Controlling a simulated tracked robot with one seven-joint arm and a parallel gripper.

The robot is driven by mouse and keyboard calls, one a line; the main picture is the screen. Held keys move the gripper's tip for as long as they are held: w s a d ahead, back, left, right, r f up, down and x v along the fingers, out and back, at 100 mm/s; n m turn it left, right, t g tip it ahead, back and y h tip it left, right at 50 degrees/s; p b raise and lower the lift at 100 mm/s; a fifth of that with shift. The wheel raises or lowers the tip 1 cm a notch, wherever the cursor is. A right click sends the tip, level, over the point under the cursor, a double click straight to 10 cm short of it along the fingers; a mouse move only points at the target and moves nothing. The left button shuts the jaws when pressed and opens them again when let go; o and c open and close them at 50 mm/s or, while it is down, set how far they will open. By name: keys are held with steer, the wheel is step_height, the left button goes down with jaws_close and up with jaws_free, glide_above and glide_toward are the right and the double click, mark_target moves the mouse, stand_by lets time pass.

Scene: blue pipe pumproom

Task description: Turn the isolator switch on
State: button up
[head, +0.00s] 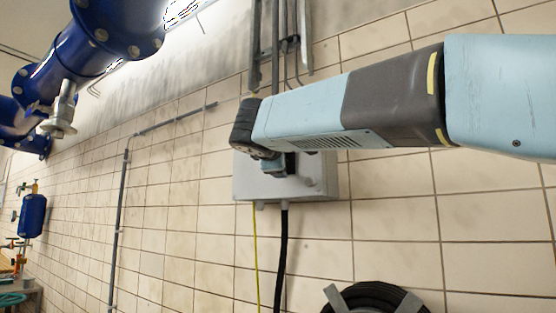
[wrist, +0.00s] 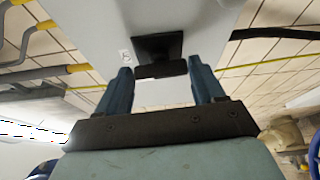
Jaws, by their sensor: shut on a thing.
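The isolator switch is a grey box (head: 323,190) on the tiled wall in the head view, partly hidden behind my arm. In the wrist view the grey box (wrist: 92,22) carries a black square plate (wrist: 158,46) with a dark switch handle (wrist: 160,71) lying across the picture. In the head view my gripper (head: 281,165) is at the box's front, and the handle is hidden there.
A black cable (head: 281,255) and a yellow-green wire (head: 256,255) hang below the box. Grey conduits (head: 284,45) run above it. A black hose coil (head: 372,298) is lower right. Large blue pipes (head: 115,28) are upper left. The wall left of the box is mostly clear.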

steer(key=shift+w+d+f+m, duration=0.1)
steer(key=shift+f+m, duration=0.25)
steer(key=shift+m, duration=0.15)
steer(key=o, duration=1)
steer(key=shift+r, duration=0.1)
steer(key=shift+o, duration=0.2)
steer(key=shift+s+r, duration=0.1)
steer(key=shift+s, duration=0.1)
steer(key=v, duration=1.3)
steer(key=shift+s+a+f, duration=0.2)
steer(key=shift+s+f, duration=0.05)
steer(key=shift+f, duration=0.1)
